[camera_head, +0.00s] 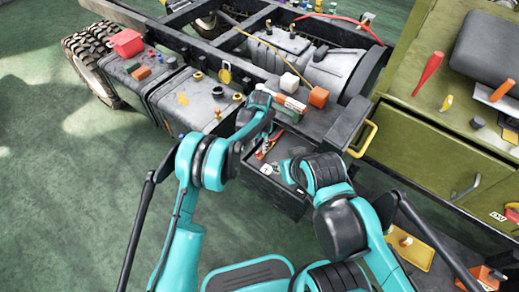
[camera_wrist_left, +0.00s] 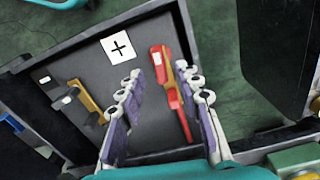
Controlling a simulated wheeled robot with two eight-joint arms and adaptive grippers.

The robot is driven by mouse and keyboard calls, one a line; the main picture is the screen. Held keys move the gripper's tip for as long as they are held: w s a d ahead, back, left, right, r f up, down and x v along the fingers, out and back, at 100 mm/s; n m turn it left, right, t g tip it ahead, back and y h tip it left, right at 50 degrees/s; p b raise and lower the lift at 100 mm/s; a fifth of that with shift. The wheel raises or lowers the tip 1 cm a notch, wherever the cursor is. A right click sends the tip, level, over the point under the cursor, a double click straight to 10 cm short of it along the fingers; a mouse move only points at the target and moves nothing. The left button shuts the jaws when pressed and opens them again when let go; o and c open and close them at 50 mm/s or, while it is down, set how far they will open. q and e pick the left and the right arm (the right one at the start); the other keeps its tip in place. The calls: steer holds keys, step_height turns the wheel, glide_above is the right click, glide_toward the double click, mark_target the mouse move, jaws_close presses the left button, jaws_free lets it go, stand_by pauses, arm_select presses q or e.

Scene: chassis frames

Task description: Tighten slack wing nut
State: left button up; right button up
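Small brass-coloured fittings stand on the grey battery-like box on the chassis; one (camera_head: 217,113) is near its front edge and another (camera_head: 238,97) is beside it. I cannot tell which, if any, is the slack wing nut. My left gripper (camera_wrist_left: 163,82) is open and empty, its two fingers apart above a dark tray (camera_wrist_left: 92,45). A red-handled tool (camera_wrist_left: 172,92), likely pliers, lies in the tray beyond and between the fingers, apart from them. In the head view my left gripper is mostly edge-on near the tray. My right gripper (camera_head: 288,170) is by the tray's right side, its fingers unclear.
A white card with a cross (camera_wrist_left: 120,47) and a yellow-handled tool (camera_wrist_left: 88,102) lie in the tray. A green cabinet (camera_head: 425,140) with a yellow handle (camera_head: 370,138) bounds the right; open floor lies left.

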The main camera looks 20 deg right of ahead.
mark_target(260, 153)
arm_select(q)
step_height(260, 153, down, 3)
steer(key=shift+r+b, duration=0.1)
steer(key=shift+b, duration=0.25)
jaws_close()
steer(key=shift+m, duration=0.3)
steer(key=m, duration=0.6)
steer(key=shift+m+b, duration=0.3)
steer(key=m, duration=0.7)
stand_by(0.3)
